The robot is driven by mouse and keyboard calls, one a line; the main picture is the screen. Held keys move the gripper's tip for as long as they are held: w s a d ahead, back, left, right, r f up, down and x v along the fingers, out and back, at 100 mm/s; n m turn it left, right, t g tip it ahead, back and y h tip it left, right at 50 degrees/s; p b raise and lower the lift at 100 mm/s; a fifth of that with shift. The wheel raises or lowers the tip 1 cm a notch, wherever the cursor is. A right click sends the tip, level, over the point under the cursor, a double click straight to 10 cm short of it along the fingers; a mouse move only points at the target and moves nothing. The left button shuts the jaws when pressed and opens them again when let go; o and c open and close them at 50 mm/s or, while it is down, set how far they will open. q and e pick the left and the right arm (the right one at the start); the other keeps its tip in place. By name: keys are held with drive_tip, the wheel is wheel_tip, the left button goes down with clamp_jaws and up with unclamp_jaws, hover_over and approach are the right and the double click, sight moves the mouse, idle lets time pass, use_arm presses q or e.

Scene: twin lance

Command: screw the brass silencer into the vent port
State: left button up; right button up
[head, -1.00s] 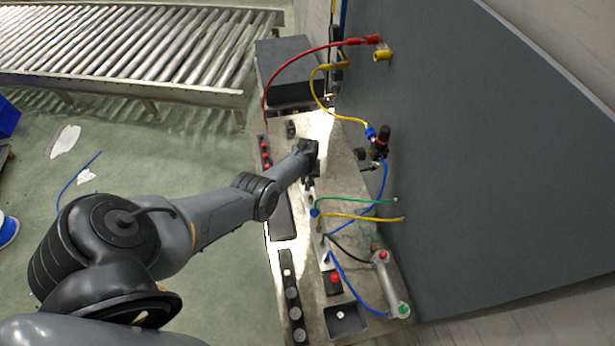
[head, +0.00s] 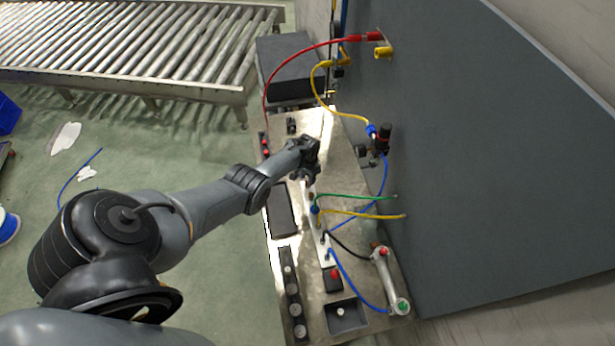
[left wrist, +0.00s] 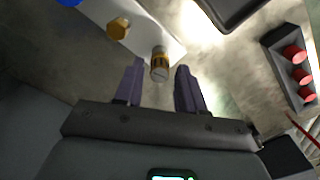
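A small brass cylinder with a greyish end (left wrist: 160,65), which looks like the silencer, shows in the left wrist view at the edge of a pale block (left wrist: 145,25). A second brass piece, a hex-shaped fitting (left wrist: 118,28), sits on that block. I cannot tell which opening is the vent port. My left gripper (left wrist: 160,72) is open, with its fingertips on either side of the brass cylinder and a visible gap at each side. In the head view my left gripper (head: 305,176) is over the bench at the far end of the pale block (head: 320,238). My right gripper is not in view.
Blue, green, yellow and black hoses cross the bench right of the block. A grey wall panel (head: 470,170) bounds the right. A strip of red-capped parts (left wrist: 298,68), a dark tray (head: 282,208) and an open dark bin (head: 345,317) lie on the bench.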

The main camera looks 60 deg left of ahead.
use_arm(q)
drive_tip(key=n, duration=0.3)
drive_tip(key=shift+w+d+n, duration=0.1)
drive_tip(key=shift+n, duration=0.3)
drive_tip(key=n, duration=0.2)
drive_tip(key=shift+n, duration=0.3)
drive_tip(key=n, duration=0.6)
drive_tip(key=shift+w+f+b, duration=0.1)
drive_tip(key=shift+b, duration=0.2)
drive_tip(key=n+b, duration=0.1)
drive_tip(key=n, duration=0.4)
drive_tip(key=shift+f, duration=0.1)
drive_tip(key=n+b, duration=0.1)
drive_tip(key=n, duration=0.2)
drive_tip(key=n+b, duration=0.1)
drive_tip(key=n, duration=0.2)
drive_tip(key=shift+n, duration=0.3)
drive_tip(key=shift+n+b, duration=0.35)
drive_tip(key=shift+n, duration=0.25)
drive_tip(key=shift+r, duration=0.2)
